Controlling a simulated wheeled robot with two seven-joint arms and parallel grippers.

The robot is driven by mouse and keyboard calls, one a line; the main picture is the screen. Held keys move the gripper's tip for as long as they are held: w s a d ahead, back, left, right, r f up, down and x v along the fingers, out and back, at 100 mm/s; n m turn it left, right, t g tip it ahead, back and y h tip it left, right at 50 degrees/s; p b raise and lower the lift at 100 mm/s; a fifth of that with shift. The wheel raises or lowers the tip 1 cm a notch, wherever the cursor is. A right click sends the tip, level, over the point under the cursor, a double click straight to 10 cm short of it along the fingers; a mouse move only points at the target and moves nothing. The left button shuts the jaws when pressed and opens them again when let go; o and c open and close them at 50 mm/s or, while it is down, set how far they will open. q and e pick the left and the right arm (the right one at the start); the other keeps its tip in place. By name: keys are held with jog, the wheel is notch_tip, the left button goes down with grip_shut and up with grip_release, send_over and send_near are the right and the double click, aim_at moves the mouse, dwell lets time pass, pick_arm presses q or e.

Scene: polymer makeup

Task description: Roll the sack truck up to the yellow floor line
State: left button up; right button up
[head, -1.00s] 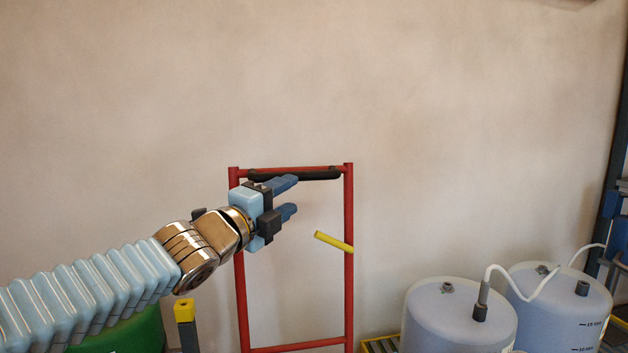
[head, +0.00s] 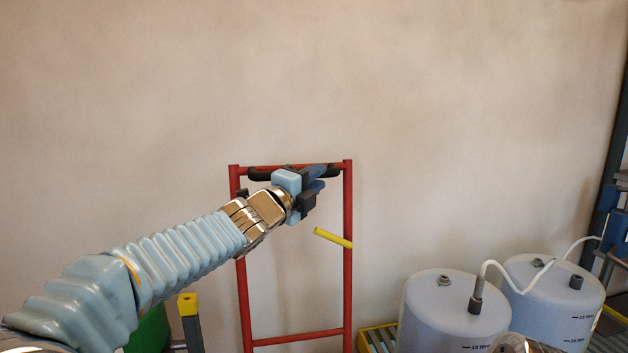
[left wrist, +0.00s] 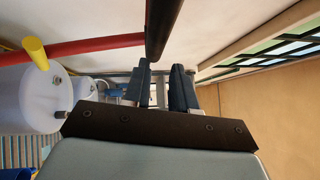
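The sack truck (head: 348,275) is a red tubular frame standing upright against the pale wall, with a black grip bar (head: 262,174) under its top rail. A short yellow rod (head: 333,237) sticks out by its right upright. My left gripper (head: 319,179) is at the grip bar, right of its middle, and covers part of it. In the left wrist view, the black bar (left wrist: 164,25) runs down towards the gap between the separated fingers (left wrist: 160,85); contact cannot be told. The truck's lower end is out of view. I cannot make out the yellow floor line. My right gripper is out of view.
A yellow-topped post (head: 188,304) and a green container (head: 150,330) are at lower left. A dark rack (head: 608,215) stands far right.

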pick_arm(q)
grip_shut()
jog(key=shift+a, duration=0.1)
dwell(0.4)
jog(key=shift+w, duration=0.1)
dwell(0.3)
